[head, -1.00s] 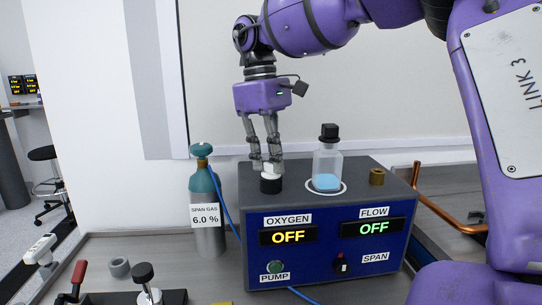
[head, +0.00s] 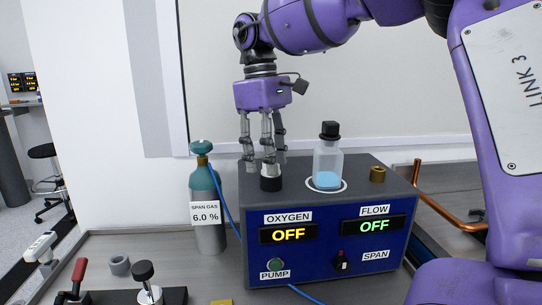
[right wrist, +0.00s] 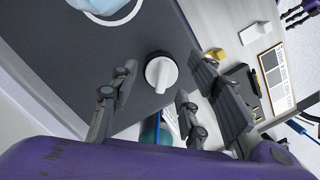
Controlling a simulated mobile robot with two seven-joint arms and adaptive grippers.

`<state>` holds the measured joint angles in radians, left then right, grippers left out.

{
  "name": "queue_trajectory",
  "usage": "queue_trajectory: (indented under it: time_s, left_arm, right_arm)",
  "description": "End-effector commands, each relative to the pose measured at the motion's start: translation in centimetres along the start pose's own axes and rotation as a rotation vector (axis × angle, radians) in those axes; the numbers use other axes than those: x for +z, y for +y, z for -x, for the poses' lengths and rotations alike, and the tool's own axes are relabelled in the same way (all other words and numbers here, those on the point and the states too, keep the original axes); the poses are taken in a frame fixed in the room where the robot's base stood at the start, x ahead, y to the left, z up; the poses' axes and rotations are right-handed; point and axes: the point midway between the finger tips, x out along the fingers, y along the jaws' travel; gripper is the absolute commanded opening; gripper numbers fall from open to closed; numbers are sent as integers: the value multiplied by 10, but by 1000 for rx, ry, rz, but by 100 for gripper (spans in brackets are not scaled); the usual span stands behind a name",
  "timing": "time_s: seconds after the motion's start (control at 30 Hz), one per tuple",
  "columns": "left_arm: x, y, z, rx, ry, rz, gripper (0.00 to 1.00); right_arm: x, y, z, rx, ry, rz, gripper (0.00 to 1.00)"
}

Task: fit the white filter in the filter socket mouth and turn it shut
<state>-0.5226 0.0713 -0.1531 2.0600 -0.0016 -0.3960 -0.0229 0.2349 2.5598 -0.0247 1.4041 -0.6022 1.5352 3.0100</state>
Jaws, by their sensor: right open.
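The white filter (right wrist: 161,73) sits at the black filter socket mouth (head: 270,184) on top of the blue analyser box. Its raised grip ridge shows from above in the right wrist view. I cannot tell how far it is turned. My right gripper (head: 264,164) points down over the filter from above. Its fingers are spread around the filter and open, with gaps between them and the filter in the right wrist view (right wrist: 165,84). What looks like my left gripper (right wrist: 293,14) shows small at the top right edge of the right wrist view, its jaw state unclear.
A bottle with blue liquid (head: 327,165) stands right of the socket, with a brass fitting (head: 377,174) beyond it. The teal span gas cylinder (head: 207,205) stands left of the analyser box (head: 325,268). A grey ring (head: 119,265) lies on the bench at the left.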

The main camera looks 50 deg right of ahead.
Motion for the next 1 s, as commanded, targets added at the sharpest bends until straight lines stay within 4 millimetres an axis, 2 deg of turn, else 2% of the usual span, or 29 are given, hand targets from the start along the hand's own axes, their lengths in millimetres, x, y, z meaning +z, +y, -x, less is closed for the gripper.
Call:
queue_trajectory:
  time_s: [0.47, 1.0]
  left_arm:
    - [-4, -2, 11, -4, -3, 2, 41]
    - [-30, -3, 22, -4, 30, 1, 41]
  right_arm:
    - [4, 0, 23, 1, 2, 0, 43]
    - [8, 0, 54, 1, 3, 0, 43]
